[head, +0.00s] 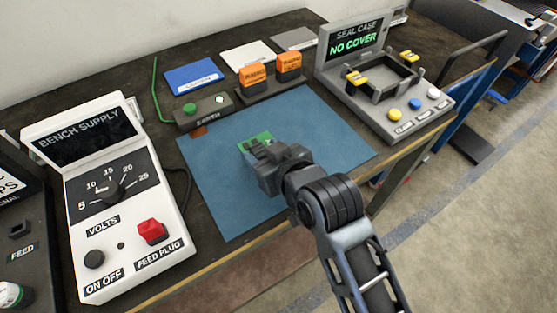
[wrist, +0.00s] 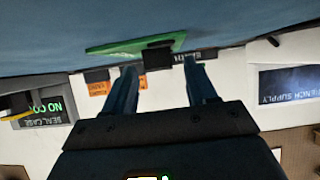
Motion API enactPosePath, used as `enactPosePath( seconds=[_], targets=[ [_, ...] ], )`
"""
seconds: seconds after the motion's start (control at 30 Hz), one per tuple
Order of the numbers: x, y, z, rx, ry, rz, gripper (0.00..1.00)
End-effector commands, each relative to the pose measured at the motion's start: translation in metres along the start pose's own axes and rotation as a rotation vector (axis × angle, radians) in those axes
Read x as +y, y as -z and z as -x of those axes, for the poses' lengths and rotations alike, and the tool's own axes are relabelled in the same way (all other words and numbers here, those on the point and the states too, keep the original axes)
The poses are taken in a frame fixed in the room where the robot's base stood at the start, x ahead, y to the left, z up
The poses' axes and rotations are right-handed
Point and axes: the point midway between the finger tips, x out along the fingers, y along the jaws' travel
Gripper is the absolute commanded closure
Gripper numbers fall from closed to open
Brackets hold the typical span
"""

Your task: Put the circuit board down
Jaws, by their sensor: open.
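The circuit board (head: 256,141) is a green board with dark parts on it. In the head view it is at the middle of the blue mat (head: 310,122), partly hidden by my gripper (head: 259,163). In the wrist view the board (wrist: 110,48) shows against the blue mat, just beyond the fingertips. A dark block (wrist: 158,57) on the board faces the gap between the fingers. My gripper (wrist: 160,65) is open with nothing between its fingers. The board appears to lie on the mat.
The bench supply (head: 115,195) stands at the left. The seal case (head: 385,85), reading NO COVER, is at the right. The mat's right and front parts are clear.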

Motion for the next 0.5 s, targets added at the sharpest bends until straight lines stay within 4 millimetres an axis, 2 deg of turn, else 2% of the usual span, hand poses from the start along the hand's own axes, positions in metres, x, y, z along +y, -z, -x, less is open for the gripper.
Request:
enactPosePath(
  seconds=[0.3, 0.5],
  targets=[
    [0.001, -0.002, 0.062, 0.000, -0.002, 0.000, 0.43],
    [0.000, -0.001, 0.096, 0.001, -0.001, -0.001, 0.43]
  ],
)
